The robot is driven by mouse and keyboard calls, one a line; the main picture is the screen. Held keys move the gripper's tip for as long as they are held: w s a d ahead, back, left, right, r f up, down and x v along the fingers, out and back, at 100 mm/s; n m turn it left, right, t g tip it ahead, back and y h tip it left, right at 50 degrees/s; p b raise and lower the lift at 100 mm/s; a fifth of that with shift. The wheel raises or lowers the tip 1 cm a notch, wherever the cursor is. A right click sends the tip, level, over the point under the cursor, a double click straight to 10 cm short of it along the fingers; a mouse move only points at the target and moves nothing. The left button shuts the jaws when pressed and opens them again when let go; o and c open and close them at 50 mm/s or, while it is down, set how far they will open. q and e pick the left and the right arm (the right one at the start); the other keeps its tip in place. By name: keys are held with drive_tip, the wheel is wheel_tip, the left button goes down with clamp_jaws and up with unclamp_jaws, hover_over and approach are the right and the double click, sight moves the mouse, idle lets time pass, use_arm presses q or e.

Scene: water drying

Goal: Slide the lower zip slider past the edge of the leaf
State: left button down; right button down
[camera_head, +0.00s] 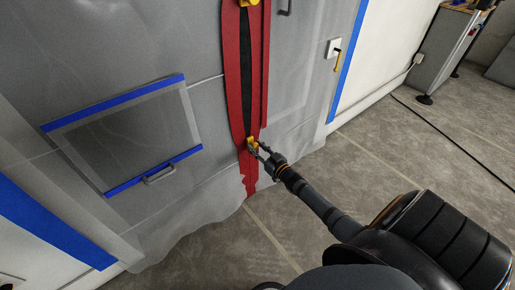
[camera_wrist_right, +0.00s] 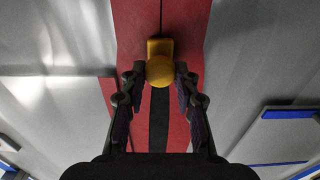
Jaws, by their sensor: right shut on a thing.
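A red zip strip (camera_head: 235,70) with a dark opening along its middle runs down a grey plastic sheet over a door. The lower zip slider (camera_head: 252,142) is yellow and sits near the bottom of the strip. My right gripper (camera_head: 257,149) is shut on it. In the right wrist view the yellow slider (camera_wrist_right: 159,68) with its round knob is between the two fingertips (camera_wrist_right: 159,82). Another yellow slider (camera_head: 248,3) is at the top edge of the head view. The leaf's edge cannot be told clearly behind the sheet. My left gripper is not in view.
A blue-taped panel (camera_head: 125,130) with a small handle (camera_head: 159,175) is on the sheet at the left. The sheet's loose hem meets the concrete floor (camera_head: 340,200). A grey cabinet (camera_head: 440,50) and a black cable (camera_head: 450,135) are at the right.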

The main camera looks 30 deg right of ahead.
drive_tip(key=c, duration=1)
unclamp_jaws()
drive_tip(key=shift+s, duration=0.1)
drive_tip(key=s, duration=1.1)
drive_tip(key=shift+s+d, duration=0.4)
drive_tip(key=shift+d, duration=0.05)
